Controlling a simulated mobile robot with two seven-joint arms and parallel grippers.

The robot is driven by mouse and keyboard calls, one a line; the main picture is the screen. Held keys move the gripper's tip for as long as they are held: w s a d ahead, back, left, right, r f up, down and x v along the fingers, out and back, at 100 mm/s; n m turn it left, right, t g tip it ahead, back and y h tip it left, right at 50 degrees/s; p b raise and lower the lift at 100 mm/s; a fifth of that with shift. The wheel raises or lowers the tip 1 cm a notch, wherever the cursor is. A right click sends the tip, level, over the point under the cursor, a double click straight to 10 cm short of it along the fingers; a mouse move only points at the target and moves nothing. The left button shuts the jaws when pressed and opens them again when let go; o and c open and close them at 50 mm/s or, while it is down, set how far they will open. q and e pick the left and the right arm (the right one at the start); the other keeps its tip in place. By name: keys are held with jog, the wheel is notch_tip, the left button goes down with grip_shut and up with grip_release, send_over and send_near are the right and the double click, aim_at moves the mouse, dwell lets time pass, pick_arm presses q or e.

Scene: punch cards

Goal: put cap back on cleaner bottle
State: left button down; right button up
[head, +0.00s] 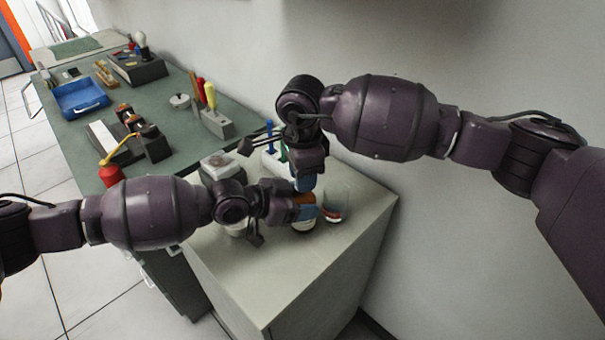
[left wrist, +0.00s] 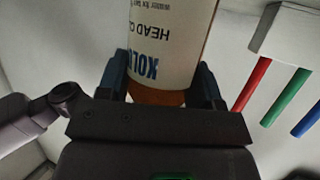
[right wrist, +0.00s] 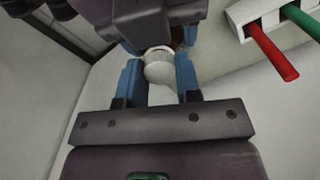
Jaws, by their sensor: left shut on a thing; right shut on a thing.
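The cleaner bottle (left wrist: 165,45) has a white label with dark and blue lettering and an orange-brown part by my fingers. My left gripper (left wrist: 165,88) is shut on it; in the head view its white lower end (head: 303,226) shows below my left gripper (head: 300,205). The white cap (right wrist: 158,66) is between the blue fingertips of my right gripper (right wrist: 160,78), which is shut on it. In the head view my right gripper (head: 305,180) is directly above the left one. The bottle's mouth is hidden, so I cannot tell whether cap and bottle touch.
A glass beaker (head: 336,206) with red in it stands close to the right of the grippers. A white rack (right wrist: 262,18) with coloured pens stands behind them. The front of the pale cabinet top (head: 262,285) is clear. A green bench (head: 75,135) with tools extends left.

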jog(key=shift+m, duration=1.3)
jog(key=o, duration=1)
jog(key=shift+r, duration=2.3)
jog(key=shift+c, duration=0.3)
